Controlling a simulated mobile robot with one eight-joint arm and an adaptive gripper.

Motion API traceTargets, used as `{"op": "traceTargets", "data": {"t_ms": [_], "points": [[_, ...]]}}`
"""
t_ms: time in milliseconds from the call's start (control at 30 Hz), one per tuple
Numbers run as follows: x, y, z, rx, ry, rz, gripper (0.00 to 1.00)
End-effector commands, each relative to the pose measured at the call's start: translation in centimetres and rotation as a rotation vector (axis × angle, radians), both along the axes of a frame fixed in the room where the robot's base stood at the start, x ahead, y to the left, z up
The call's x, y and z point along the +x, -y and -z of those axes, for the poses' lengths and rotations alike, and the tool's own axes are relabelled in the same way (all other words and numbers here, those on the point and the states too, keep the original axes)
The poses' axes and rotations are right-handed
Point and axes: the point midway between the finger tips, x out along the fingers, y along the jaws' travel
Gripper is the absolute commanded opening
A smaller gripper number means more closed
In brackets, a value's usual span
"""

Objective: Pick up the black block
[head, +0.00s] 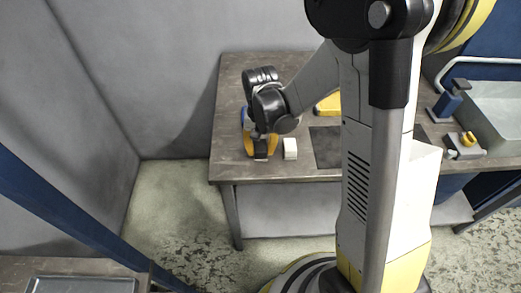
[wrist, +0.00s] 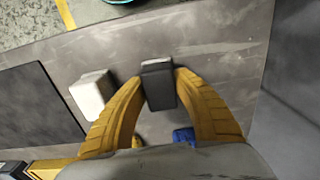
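The black block (wrist: 158,86) stands between the two yellow fingers of my gripper (wrist: 159,80) in the wrist view. Both fingertips lie against its sides, with no clear gap, so my gripper looks shut on it. In the head view the black block (head: 261,149) is near the table's front left, below my gripper (head: 261,143). I cannot tell whether it touches the tabletop or is slightly raised.
A white block (head: 290,149) stands close beside the black one, on the grey-brown table (head: 228,130). It also shows in the wrist view (wrist: 91,93). A blue item (wrist: 184,136) lies near the right finger. A dark mat (head: 326,146) and a sink (head: 492,108) are to the right.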

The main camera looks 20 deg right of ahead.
Motion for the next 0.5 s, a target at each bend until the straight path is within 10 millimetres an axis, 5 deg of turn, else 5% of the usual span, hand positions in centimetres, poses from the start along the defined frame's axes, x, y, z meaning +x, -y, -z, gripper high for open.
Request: {"op": "traceTargets", "data": {"t_ms": [500], "points": [[-0.03, 0.0, -0.66, 0.0, 0.0, 0.0, 0.0]]}}
